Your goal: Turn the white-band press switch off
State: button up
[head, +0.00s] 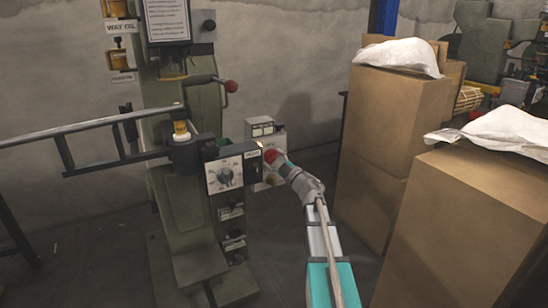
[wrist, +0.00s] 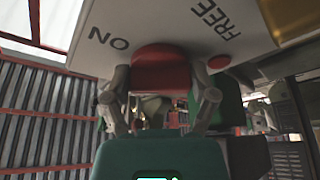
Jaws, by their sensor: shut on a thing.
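The green press (head: 185,200) stands left of centre in the head view. A pale control box (head: 265,130) is beside its front. My gripper (head: 280,162) reaches this box from the lower right. In the wrist view my gripper (wrist: 160,95) has a finger on each side of a red switch knob (wrist: 161,70) and is shut on it. The knob sits on a pale panel (wrist: 130,25) with printed lettering, "FREE" and a word that reads "NO" from here. I cannot make out a white band or which position the knob points to.
A dial panel (head: 224,174) is on the press front, just left of my gripper. A red-ended lever (head: 231,86) sticks out above. Tall cardboard boxes (head: 395,120) stand close on the right. A metal rail (head: 85,130) extends left.

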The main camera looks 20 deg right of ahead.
jog(key=n+p, duration=0.1)
jog(key=n, duration=0.1)
jog(key=n+g+p, duration=0.1)
jog(key=n, duration=0.1)
jog(key=n+g+y+p, duration=0.1)
jog(key=n, duration=0.1)
jog(key=shift+d+r+n, duration=0.1)
jog(key=shift+r+n, duration=0.2)
jog(key=shift+f+n+g+p, duration=0.1)
jog(key=shift+n+g+p, duration=0.9)
jog(key=shift+n, duration=0.9)
jog(key=o, duration=1)
jog(key=shift+v, duration=5.95)
